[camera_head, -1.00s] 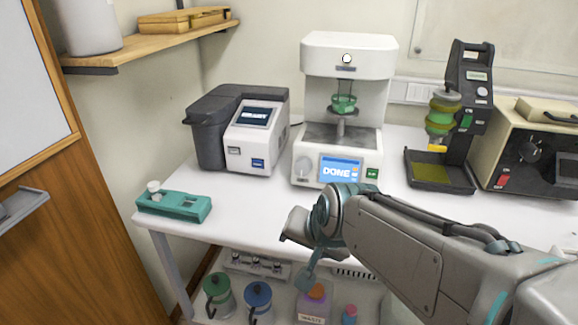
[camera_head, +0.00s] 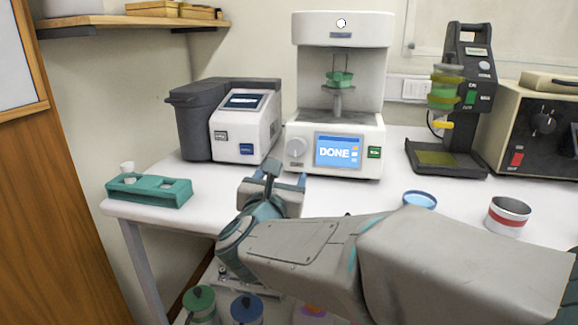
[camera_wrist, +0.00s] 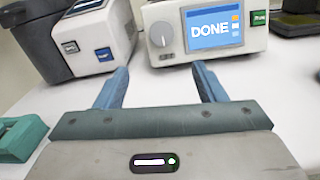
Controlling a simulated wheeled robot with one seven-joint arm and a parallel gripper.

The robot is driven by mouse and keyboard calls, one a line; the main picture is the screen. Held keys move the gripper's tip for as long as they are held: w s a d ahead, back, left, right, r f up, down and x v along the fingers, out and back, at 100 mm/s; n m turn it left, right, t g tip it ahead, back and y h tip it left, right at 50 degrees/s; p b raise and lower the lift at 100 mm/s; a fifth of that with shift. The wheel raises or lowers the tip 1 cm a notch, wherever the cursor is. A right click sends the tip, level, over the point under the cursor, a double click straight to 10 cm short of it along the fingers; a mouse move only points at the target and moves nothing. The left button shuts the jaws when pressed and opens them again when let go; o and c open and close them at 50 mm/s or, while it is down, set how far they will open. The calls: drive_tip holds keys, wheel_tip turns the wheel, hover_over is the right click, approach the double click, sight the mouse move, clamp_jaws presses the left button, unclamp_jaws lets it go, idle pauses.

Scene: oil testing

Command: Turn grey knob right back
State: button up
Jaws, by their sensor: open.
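The grey knob (camera_head: 296,148) is a round dial on the lower front of a white machine (camera_head: 340,110), left of a blue screen reading DONE (camera_head: 338,151). In the wrist view the knob (camera_wrist: 161,34) shows with a pale upright mark, beyond the fingertips and between their lines. My gripper (camera_head: 272,180) is in front of and below the knob, over the table's front part. In the wrist view my gripper (camera_wrist: 160,75) has its two blue fingers apart with nothing between them. It does not touch the knob.
A dark grey and white device (camera_head: 236,125) stands left of the machine. A teal holder (camera_head: 148,192) sits at the table's left end. A black stand (camera_head: 452,160) is to the right. A blue-rimmed cup (camera_head: 420,200) and a red-banded cup (camera_head: 508,215) stand near my arm.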

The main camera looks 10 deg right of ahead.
sight(295, 151)
drive_tip(key=shift+w+d+m, duration=0.3)
drive_tip(key=shift+w, duration=0.15)
drive_tip(key=x, duration=1.2)
drive_tip(key=shift+w+d, duration=0.25)
drive_tip(key=shift+w, duration=0.05)
drive_tip(key=shift+c, duration=0.3)
drive_tip(key=c, duration=0.9)
